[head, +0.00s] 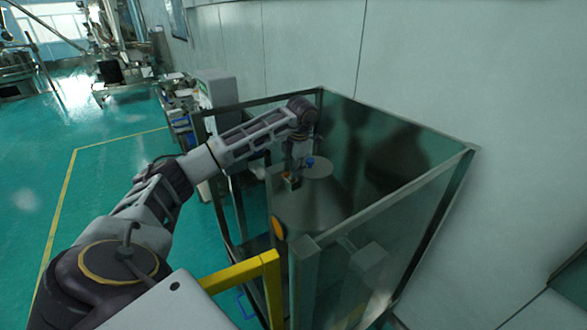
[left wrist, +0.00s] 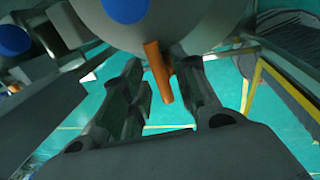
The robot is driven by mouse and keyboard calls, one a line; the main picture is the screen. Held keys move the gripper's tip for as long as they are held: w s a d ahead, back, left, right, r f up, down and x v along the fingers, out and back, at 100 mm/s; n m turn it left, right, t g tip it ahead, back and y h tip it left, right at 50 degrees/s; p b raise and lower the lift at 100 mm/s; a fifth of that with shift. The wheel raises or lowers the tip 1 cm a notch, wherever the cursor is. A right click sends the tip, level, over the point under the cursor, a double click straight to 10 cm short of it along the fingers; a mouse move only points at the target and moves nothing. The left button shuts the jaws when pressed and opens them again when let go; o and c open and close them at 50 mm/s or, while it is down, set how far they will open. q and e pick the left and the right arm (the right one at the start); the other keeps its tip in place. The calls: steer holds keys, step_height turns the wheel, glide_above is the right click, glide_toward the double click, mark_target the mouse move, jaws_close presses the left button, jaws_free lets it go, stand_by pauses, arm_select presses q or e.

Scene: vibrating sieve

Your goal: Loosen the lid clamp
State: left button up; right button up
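The lid clamp shows as an orange handle (left wrist: 158,72) in the left wrist view, sticking out from under a rounded grey body. My left gripper (left wrist: 163,80) is open, with one finger on each side of the handle and visible gaps between. I cannot tell how deep the handle sits between the fingers. In the head view my left gripper (head: 292,178) is down inside the glass enclosure, beside the sieve's grey top (head: 314,200). A blue knob (head: 310,162) shows just right of the gripper. My right gripper is in neither view.
A metal-framed glass enclosure (head: 400,200) surrounds the sieve, its rim close to my left arm. A yellow rail (head: 240,272) stands at the front. A wall (head: 440,70) is behind and right. Green floor (head: 100,190) on the left is open, with equipment (head: 180,105) farther back.

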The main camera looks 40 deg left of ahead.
arm_select(q)
jaws_close()
steer(key=shift+m, duration=0.4)
steer(key=m+b, duration=0.1)
steer(key=m, duration=0.2)
steer(key=shift+s+t+b, duration=0.1)
steer(key=shift+t+b, duration=0.2)
steer(key=shift+t, duration=0.1)
steer(key=m+b, duration=0.1)
steer(key=m, duration=0.3)
steer(key=shift+s+m+t+h, duration=0.1)
steer(key=shift+m+t+h, duration=0.2)
steer(key=shift+h, duration=0.1)
steer(key=m+h+b, duration=0.1)
steer(key=m, duration=0.3)
steer(key=shift+a+m, duration=0.15)
steer(key=shift+m, duration=0.25)
steer(key=shift+s+m+t+h+b, duration=0.1)
steer(key=shift+m+t+h+b, duration=0.25)
steer(key=shift+m, duration=2.15)
steer(key=shift+o, duration=1.3)
jaws_free()
